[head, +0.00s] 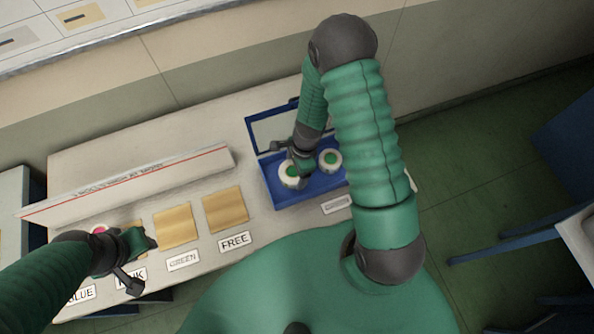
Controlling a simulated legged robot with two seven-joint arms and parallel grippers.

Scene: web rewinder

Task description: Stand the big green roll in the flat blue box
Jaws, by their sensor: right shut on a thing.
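The flat blue box (313,188) lies on the table with its lid open at the back. A white roll with a green centre (289,180) is at the left inside the box, upright as far as I can see. My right gripper (300,166) reaches down from above and is shut on this roll, hiding part of it. A second white roll with a green centre (331,160) stands in the box just to the right, looking slightly smaller. My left gripper (141,262) is apart from them, over the table's left part, with its fingers spread and nothing between them.
Yellow squares (225,210) lie behind labels reading FREE (235,241), GREEN and PINK; the two rightmost are bare. A pink-centred roll (99,230) shows partly behind my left gripper. A long white lettered strip (135,183) stands behind the squares.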

